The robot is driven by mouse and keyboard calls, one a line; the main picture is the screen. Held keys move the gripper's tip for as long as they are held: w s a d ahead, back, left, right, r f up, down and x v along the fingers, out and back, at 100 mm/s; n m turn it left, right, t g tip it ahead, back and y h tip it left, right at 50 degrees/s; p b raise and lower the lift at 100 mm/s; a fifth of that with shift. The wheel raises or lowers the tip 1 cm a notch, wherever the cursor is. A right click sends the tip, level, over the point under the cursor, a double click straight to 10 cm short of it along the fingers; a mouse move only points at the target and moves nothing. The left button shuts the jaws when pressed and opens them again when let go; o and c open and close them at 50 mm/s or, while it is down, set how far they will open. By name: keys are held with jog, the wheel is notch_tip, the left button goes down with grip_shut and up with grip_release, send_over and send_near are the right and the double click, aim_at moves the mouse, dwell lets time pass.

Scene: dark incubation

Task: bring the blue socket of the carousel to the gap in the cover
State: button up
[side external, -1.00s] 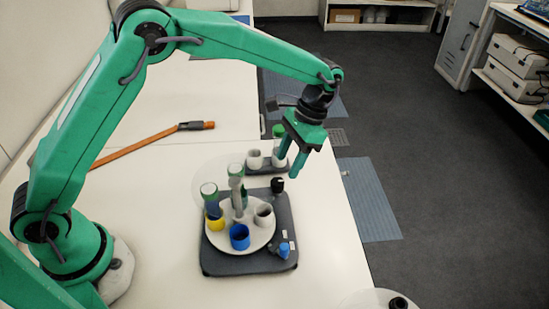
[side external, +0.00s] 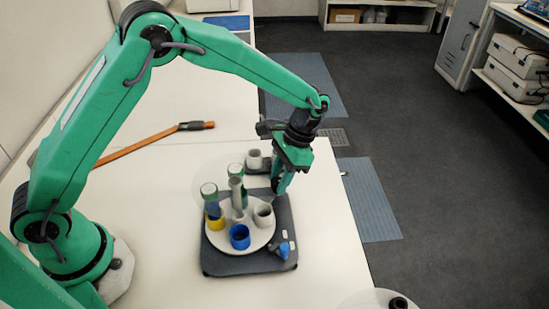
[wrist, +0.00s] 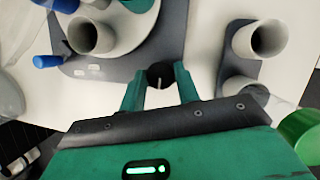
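The carousel is a white disc (side external: 262,234) on a dark grey base (side external: 225,266). The blue socket (side external: 240,236) is on the disc's front side, beside a yellow socket (side external: 216,222) and a white socket (side external: 263,214). A translucent, hard-to-see cover lies around the back left; I cannot make out its gap. My gripper (side external: 277,188) is low at the base's back right corner. In the wrist view, its fingers (wrist: 160,88) are apart with a black knob (wrist: 158,72) between their tips; I see no clear grip.
A blue piece (side external: 283,250) sits at the base's front right. An orange-handled tool (side external: 150,145) lies on the open table.

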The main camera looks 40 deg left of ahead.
jog(key=c, duration=0.4)
jog(key=shift+n, duration=0.3)
jog(key=shift+n, duration=1.1)
jog(key=shift+a, duration=0.1)
jog(key=o, duration=1)
jog(key=shift+c, duration=0.2)
jog(key=shift+w+r, duration=0.1)
jog(key=v, duration=0.7)
jog(key=shift+r, duration=0.3)
